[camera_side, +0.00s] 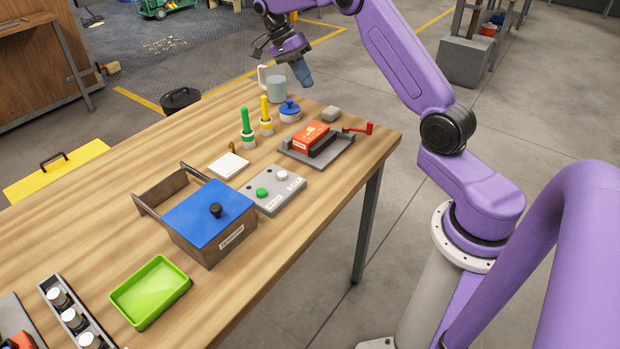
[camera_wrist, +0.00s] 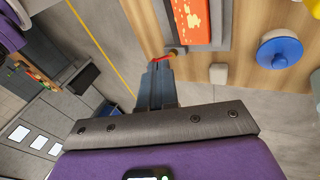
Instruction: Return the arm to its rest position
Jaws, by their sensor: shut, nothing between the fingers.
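My gripper (camera_side: 302,74) is above the far end of the wooden table in the side view, fingers pointing down. Its blue-grey fingers (camera_wrist: 159,70) are together in the wrist view, with nothing held between them. A grey block (camera_side: 331,114) lies on the table below and to the right of the gripper. It also shows in the wrist view (camera_wrist: 218,74). A red-handled crank (camera_side: 360,129) sits at the tray's right side. In the wrist view its red handle (camera_wrist: 163,60) appears just beyond the fingertips; I cannot tell the gap.
A grey tray (camera_side: 290,151) holds an orange-red box (camera_side: 310,135). A blue-lidded pot (camera_side: 289,111), a mug (camera_side: 277,83), yellow and green-handled tools, a button panel (camera_side: 270,204), a blue-lidded box (camera_side: 207,214) and a green tray (camera_side: 150,318) stand along the table.

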